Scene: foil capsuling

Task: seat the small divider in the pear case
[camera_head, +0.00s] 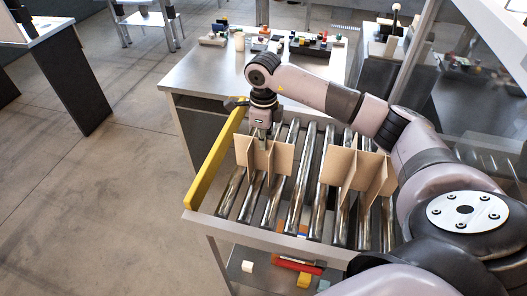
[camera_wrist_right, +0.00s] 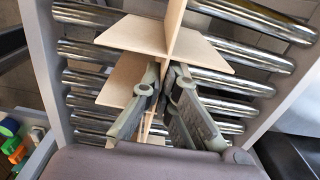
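A small divider (camera_head: 283,158) of crossed tan cardboard panels stands on the roller conveyor, left of a larger crossed divider (camera_head: 341,163). My right gripper (camera_head: 264,136) points down at the top middle of the small divider. In the right wrist view the fingers of my right gripper (camera_wrist_right: 166,76) come close together on either side of one panel of the small divider (camera_wrist_right: 135,36). Whether they press on it I cannot tell. The small divider looks upright on the rollers. My left gripper is not in view. I cannot make out a pear case.
The conveyor has shiny rollers (camera_head: 312,180) and a yellow side rail (camera_head: 215,160). Small coloured blocks (camera_head: 304,280) lie on a shelf below. Behind stands a metal table (camera_head: 205,75) with small items. Bare rollers lie between the two dividers.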

